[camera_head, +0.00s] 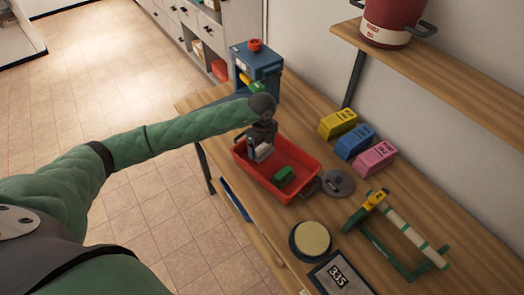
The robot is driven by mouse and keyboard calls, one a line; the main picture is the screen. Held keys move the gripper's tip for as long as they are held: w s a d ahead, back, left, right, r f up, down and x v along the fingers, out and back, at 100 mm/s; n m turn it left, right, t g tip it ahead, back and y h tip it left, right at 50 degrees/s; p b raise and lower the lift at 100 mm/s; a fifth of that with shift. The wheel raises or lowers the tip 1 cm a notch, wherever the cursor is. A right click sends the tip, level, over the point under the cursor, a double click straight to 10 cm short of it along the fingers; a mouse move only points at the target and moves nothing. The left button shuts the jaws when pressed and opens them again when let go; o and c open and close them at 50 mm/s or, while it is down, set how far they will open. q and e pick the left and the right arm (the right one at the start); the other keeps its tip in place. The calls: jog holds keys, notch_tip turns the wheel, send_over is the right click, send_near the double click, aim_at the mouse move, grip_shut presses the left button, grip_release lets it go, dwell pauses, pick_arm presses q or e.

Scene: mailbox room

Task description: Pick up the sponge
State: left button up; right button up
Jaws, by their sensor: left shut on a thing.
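My left gripper (261,149) reaches down over the left end of a red tray (248,170) on the wooden table. It is shut on a small pale grey thing that its fingers largely hide, so I cannot tell what it is. A green block (283,176) lies in the tray, to the right of the gripper and apart from it; it may be the sponge. My right gripper is not in view.
Yellow (338,123), blue (355,141) and pink (374,158) blocks stand behind the tray. A grey disc (337,183), a round yellow-topped thing (311,240), a green frame (395,240) and a blue machine (257,68) share the table. A shelf (455,90) overhangs it.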

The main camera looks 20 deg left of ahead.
pick_arm(q)
jog(key=s+d+r+p, duration=0.3)
jog(key=s+d+r, duration=0.3)
jog(key=s+d, duration=0.2)
jog(key=shift+s+r, duration=0.3)
jog(key=o, duration=0.3)
jog(key=shift+c, duration=1.1)
jog(key=shift+a, duration=0.1)
